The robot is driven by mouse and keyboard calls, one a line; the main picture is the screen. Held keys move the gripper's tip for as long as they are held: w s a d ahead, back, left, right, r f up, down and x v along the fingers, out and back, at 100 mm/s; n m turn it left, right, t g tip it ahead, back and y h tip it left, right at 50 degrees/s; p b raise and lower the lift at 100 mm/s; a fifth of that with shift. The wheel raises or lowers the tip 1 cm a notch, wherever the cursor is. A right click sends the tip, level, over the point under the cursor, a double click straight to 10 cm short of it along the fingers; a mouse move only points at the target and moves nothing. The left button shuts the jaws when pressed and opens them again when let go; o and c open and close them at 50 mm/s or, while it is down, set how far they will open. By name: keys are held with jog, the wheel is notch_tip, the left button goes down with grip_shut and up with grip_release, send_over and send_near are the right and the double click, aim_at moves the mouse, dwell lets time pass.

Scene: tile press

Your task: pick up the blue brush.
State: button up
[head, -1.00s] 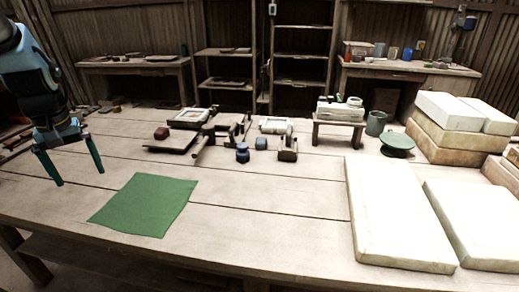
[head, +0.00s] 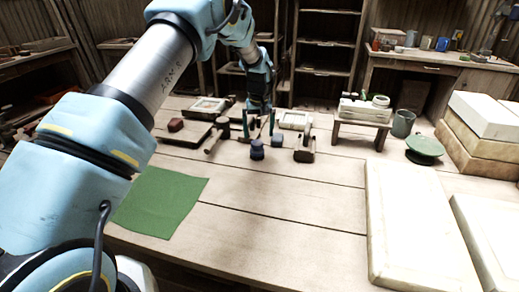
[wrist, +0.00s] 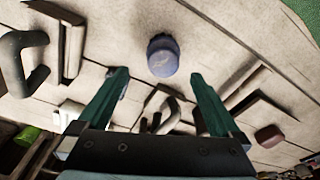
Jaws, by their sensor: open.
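A small blue, round-topped piece (head: 257,150) stands on the table just in front of my gripper. In the wrist view this blue piece (wrist: 163,58) shows a pale mark and lies just beyond the fingertips, between their lines. It is the only clearly blue small thing on the table; I cannot make out bristles or a handle. My gripper (head: 258,125) points down over the table. In the wrist view my gripper (wrist: 158,75) has its two green fingers wide apart with nothing held between them.
A dark small piece (head: 277,140) stands close by on the right, and a dark wooden tool (head: 304,150) beyond it. A reddish block (head: 176,125) lies on the left. A green cloth (head: 165,200) and white slabs (head: 415,230) flank clear planks.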

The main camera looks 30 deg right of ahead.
aim_at(257, 142)
jog(key=shift+w+a+f+p, duration=0.15)
jog(key=shift+f+p, duration=0.5)
jog(key=shift+f, duration=0.95)
jog(key=shift+w+f+p, duration=0.1)
jog(key=shift+f+p, duration=0.55)
jog(key=shift+f, duration=0.9)
jog(key=c, duration=1.4)
notch_tip(257, 142, up, 10)
jog(key=b, duration=0.3)
